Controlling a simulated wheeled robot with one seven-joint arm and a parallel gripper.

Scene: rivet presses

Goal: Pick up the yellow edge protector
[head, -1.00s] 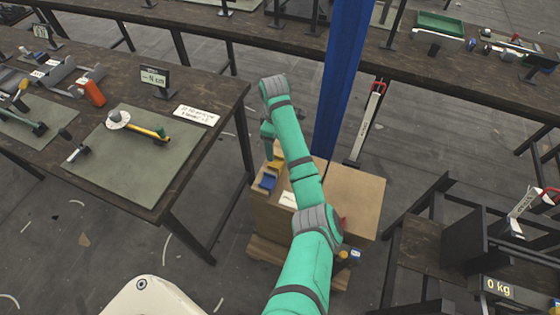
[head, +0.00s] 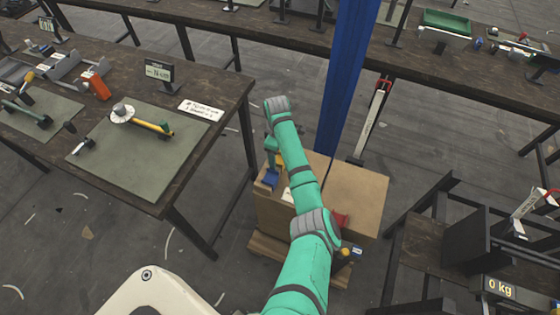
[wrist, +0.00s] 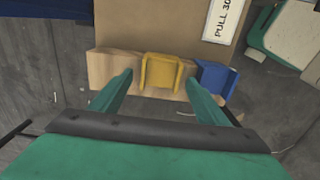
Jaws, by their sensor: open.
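No contact shows. A blue edge protector (wrist: 216,78) is just right of it, close to the right finger. In the head view, my arm hides most of the yellow protector, and the blue one (head: 268,180) shows at the left of the box (head: 355,200).
The box rests on a wooden pallet (head: 268,244). A blue post (head: 345,80) rises behind it. A dark workbench (head: 205,150) stands to the left, and a dark rack with a scale display (head: 500,288) to the right. A red piece (head: 341,220) is by my arm.

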